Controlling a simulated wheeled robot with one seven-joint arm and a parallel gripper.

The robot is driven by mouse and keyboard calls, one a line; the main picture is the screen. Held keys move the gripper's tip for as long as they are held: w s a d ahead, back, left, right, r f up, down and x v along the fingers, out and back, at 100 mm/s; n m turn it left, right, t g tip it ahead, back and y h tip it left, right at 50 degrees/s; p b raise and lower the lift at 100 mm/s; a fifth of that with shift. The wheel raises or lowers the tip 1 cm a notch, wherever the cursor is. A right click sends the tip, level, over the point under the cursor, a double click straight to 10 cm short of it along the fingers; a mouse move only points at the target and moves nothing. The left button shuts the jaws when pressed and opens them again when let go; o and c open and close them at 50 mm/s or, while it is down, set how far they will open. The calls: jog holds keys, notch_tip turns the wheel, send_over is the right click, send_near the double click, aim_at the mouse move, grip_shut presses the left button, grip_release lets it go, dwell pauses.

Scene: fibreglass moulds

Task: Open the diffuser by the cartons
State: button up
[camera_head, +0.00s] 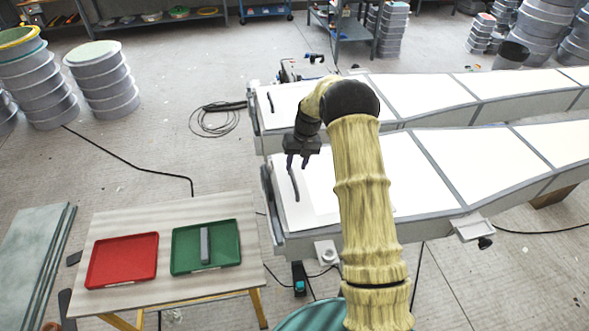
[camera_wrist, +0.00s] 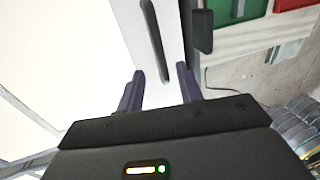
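I cannot pick out anything that is plainly a diffuser or cartons. My gripper (camera_head: 298,166) hangs over the left end of the nearer long white mould (camera_head: 460,175). A slim dark bar or slot (camera_head: 294,184) lies on that end just below the fingertips. In the wrist view my gripper (camera_wrist: 160,84) is open, its two dark fingers apart with nothing between them. The dark bar (camera_wrist: 155,42) shows just beyond them on a pale strip, and a dark block (camera_wrist: 203,32) sits at that strip's right edge. Whether the fingers touch anything is unclear.
A second long mould (camera_head: 430,95) lies behind. A low table (camera_head: 200,291) at the lower left bears a red tray (camera_head: 122,277) and a green tray (camera_head: 225,235) holding a grey block (camera_head: 205,246). Stacked round tubs (camera_head: 104,75) and cables (camera_head: 213,120) are on the floor.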

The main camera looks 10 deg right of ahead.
aim_at(293, 176)
jog(key=shift+a+f+p, duration=0.2)
jog(key=shift+f+p, duration=0.1)
jog(key=shift+f, duration=0.8)
jog(key=shift+a+f+p, duration=0.2)
jog(key=shift+f+p, duration=0.05)
jog(key=shift+f, duration=0.8)
grip_shut()
